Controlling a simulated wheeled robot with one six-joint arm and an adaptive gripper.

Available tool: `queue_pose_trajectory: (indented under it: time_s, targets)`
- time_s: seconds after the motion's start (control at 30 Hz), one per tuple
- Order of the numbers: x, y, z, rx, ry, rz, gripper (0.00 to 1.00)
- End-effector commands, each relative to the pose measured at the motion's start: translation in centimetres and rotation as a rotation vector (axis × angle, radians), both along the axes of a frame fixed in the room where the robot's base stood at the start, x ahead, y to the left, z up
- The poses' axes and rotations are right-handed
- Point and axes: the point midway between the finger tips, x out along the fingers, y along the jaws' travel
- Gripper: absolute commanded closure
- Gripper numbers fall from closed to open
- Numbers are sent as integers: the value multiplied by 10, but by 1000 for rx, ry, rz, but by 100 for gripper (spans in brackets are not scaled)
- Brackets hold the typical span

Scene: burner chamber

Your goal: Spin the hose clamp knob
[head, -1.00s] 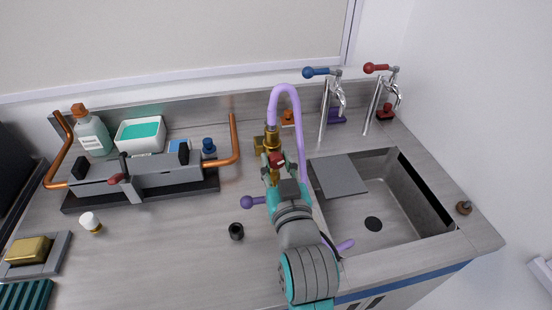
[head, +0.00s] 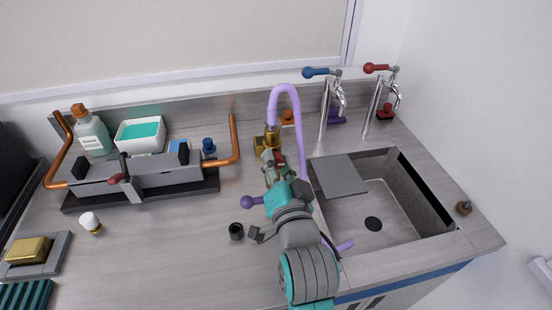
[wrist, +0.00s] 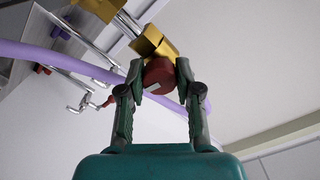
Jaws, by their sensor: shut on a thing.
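The red hose clamp knob (wrist: 158,76) sits between the two fingertips of my gripper (wrist: 160,82) in the wrist view. The fingers are shut on it from both sides. Just beyond it is a brass fitting (wrist: 150,42). In the head view my gripper (head: 273,167) is at the brass fitting (head: 268,139), and little of the knob shows there. The lavender hose (head: 287,88) arches up from the fitting and comes down on its right. It also passes behind the knob in the wrist view (wrist: 60,60).
The sink (head: 390,200) with a grey board (head: 338,175) lies to the right. Two taps, one blue-handled (head: 318,72) and one red-handled (head: 376,68), stand behind it.

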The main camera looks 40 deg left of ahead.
Motion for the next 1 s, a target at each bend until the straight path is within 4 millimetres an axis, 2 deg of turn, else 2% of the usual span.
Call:
queue_pose_trajectory:
  time_s: [0.17, 0.7, 1.0]
  targets:
    - [0, 0, 0, 28, 33, 0, 100]
    - [0, 0, 0, 407, 477, 0, 100]
    - [0, 0, 0, 454, 532, 0, 100]
